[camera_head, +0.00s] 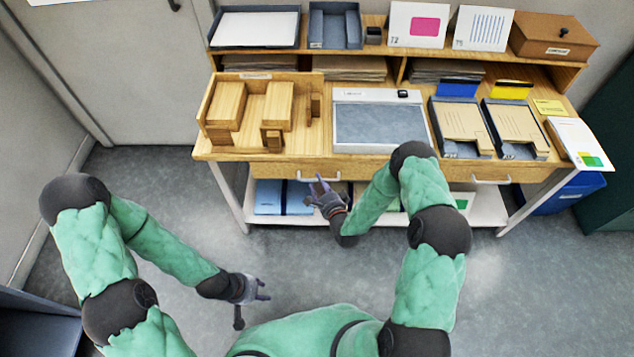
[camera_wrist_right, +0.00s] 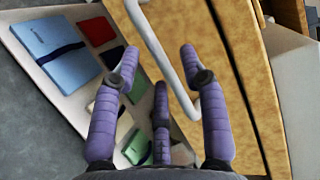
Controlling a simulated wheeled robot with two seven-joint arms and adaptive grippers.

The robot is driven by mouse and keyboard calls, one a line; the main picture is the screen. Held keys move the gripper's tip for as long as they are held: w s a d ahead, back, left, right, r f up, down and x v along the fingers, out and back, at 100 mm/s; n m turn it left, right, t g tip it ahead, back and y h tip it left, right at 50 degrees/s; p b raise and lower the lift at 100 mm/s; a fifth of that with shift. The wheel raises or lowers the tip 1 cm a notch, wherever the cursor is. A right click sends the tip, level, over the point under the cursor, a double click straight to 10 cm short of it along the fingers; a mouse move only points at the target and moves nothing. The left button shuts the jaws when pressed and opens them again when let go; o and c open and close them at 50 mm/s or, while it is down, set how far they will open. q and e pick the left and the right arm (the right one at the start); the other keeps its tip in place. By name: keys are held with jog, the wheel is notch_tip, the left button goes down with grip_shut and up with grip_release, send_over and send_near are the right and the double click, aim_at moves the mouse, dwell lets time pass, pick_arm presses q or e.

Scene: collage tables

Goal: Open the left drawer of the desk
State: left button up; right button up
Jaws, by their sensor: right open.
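The wooden desk (camera_head: 205,150) stands against the wall. Its left drawer (camera_head: 268,171) looks flush with the desk front and has a white bar handle (camera_head: 303,179), partly hidden by my right gripper. My right gripper (camera_head: 319,184) is open at this handle, in front of the drawer. In the right wrist view, the handle (camera_wrist_right: 170,62) runs between the spread purple fingers of the gripper (camera_wrist_right: 197,65), with the drawer's wooden front behind it. I cannot tell whether they touch. My left gripper (camera_head: 262,289) is open and empty, low over the floor, away from the desk.
A right drawer handle (camera_head: 491,181) sits further along the front. The lower shelf (camera_head: 485,213) holds a blue folder (camera_head: 284,197) and other items. The desktop carries a wooden organiser (camera_head: 208,100), a grey-topped box (camera_head: 380,125) and trays. Grey floor before the desk is free.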

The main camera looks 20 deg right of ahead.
jog(key=shift+x, duration=1.1)
grip_shut()
